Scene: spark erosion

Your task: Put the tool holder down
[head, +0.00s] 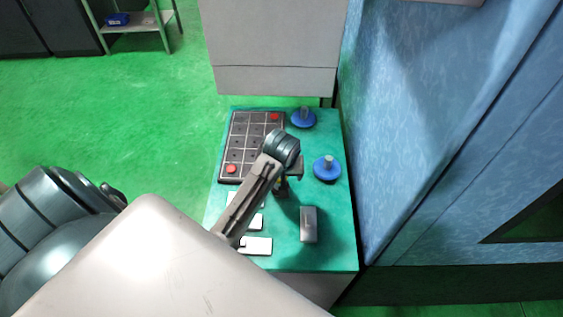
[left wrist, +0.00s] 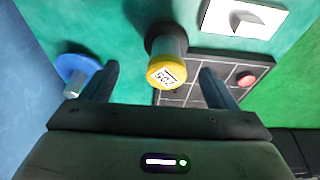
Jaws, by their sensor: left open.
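The tool holder (left wrist: 168,68) is a grey-green cylinder with a yellow, numbered end and a dark base. In the left wrist view it stands on the green tabletop (left wrist: 120,20), between my left gripper's fingers (left wrist: 160,78). The fingers are open, with a visible gap on each side of the holder. In the head view my left gripper (head: 291,170) is over the middle of the table, and my arm mostly hides the holder below it. My right gripper is not in view.
A dark gridded tray (head: 238,150) with red buttons lies at the table's back left. Two blue discs with grey pegs stand at the right, one nearer (head: 326,170), one farther (head: 302,119). A grey block (head: 309,226) and white plates (head: 257,246) lie in front. A blue wall (head: 420,130) borders the right.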

